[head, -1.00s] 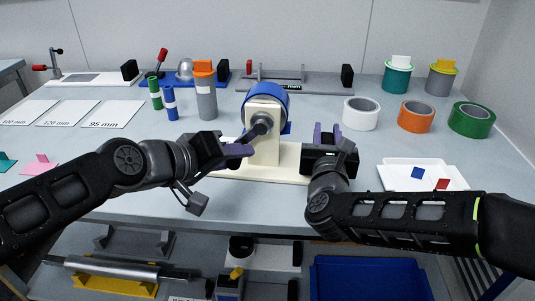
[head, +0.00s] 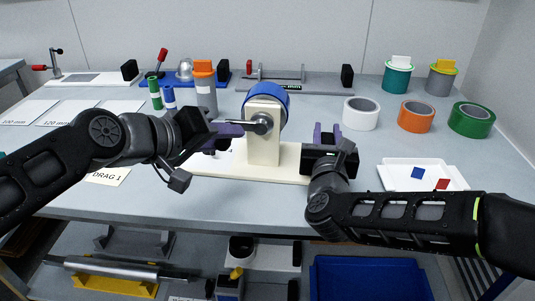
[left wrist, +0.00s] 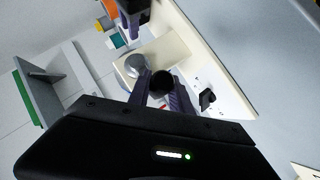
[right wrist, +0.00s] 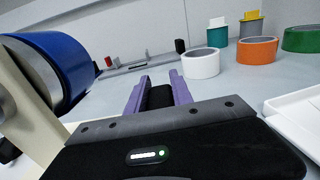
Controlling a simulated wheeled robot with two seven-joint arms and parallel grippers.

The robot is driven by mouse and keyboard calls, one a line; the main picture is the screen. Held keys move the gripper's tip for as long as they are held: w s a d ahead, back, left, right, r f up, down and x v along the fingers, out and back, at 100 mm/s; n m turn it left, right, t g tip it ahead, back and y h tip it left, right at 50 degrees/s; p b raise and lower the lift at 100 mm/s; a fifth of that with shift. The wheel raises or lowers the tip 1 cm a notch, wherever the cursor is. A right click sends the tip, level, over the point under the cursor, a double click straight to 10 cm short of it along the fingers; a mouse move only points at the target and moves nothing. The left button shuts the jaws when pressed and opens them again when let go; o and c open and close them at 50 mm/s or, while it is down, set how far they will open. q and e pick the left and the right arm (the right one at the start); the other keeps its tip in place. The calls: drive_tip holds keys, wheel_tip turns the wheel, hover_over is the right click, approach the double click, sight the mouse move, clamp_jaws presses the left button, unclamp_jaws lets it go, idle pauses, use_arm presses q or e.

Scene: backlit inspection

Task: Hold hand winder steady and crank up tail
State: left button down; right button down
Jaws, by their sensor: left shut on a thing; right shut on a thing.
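The hand winder has a cream base (head: 232,168) and a cream upright (head: 264,155), with a blue roll (head: 270,95) on its far side and a grey crank (head: 262,124) in front. My left gripper (head: 238,129) is shut on the crank's handle, left of the hub. In the left wrist view the round black handle end (left wrist: 161,83) sits between the fingers. My right gripper (head: 328,135) is at the base's right end, shut on a black grip (right wrist: 160,97); the fingers partly hide it. The loose tail of the roll is not clearly visible.
White tape (head: 361,114), orange tape (head: 416,116) and green tape (head: 471,120) stand right of the winder. A white tray (head: 400,181) holds a blue and a red chip. An orange-capped grey cylinder (head: 206,95) and markers stand behind my left arm.

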use_arm(q)
drive_tip(key=shift+r, duration=0.1)
drive_tip(key=shift+d+r, duration=0.25)
drive_tip(key=shift+r, duration=0.45)
drive_tip(key=shift+d+r, duration=0.25)
drive_tip(key=shift+r, duration=0.45)
drive_tip(key=shift+s+d+r, duration=0.15)
drive_tip(key=shift+d+r, duration=0.8)
drive_tip(key=shift+d, duration=0.25)
